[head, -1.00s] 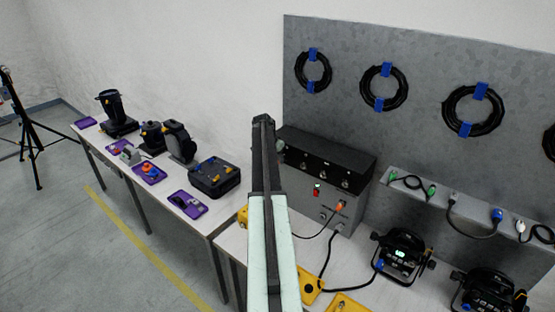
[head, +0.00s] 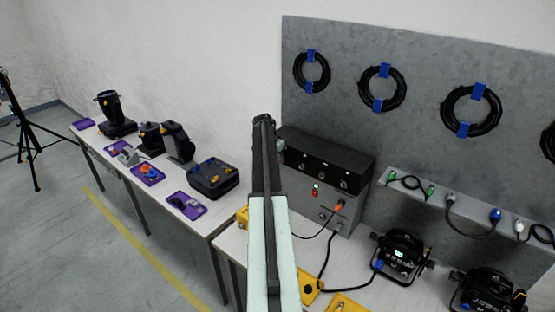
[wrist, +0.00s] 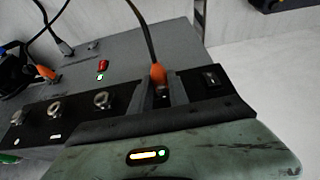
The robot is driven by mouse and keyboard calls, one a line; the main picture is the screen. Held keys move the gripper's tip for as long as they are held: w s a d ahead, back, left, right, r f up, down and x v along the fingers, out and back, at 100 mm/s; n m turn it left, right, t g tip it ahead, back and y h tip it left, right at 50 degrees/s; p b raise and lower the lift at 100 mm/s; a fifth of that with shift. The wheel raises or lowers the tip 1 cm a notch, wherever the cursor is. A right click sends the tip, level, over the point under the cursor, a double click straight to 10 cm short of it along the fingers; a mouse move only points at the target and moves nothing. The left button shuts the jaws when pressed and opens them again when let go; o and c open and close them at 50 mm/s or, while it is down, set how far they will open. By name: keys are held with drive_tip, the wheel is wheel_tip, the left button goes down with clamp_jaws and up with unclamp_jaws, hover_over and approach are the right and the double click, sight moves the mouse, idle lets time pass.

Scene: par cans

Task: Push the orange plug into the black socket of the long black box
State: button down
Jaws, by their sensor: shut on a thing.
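In the wrist view, my gripper (wrist: 160,94) is shut on an orange plug (wrist: 158,76) with a black cable rising from it. The plug is over the front panel of the long black box (wrist: 75,109), in line with its row of round metal sockets. The plug's tip and the socket at it are hidden between my fingers, so I cannot tell how deep it sits. In the head view, the long black box (head: 335,163) lies on a grey box; my arm hides the held plug and its left end.
The grey box (head: 318,195) has a red switch with a green light and a second orange plug (head: 338,205) in its front. A rocker switch (wrist: 210,78) sits right of my fingers. Black lamps (head: 400,257) stand at right; cable coils (head: 381,88) hang on the panel.

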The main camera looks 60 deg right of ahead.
drive_tip(key=shift+d, duration=0.1)
drive_tip(key=c, duration=1.2)
unclamp_jaws()
drive_tip(key=p+v, duration=0.7)
drive_tip(key=v, duration=0.1)
drive_tip(key=shift+d+f, duration=0.1)
drive_tip(key=shift+f, duration=0.05)
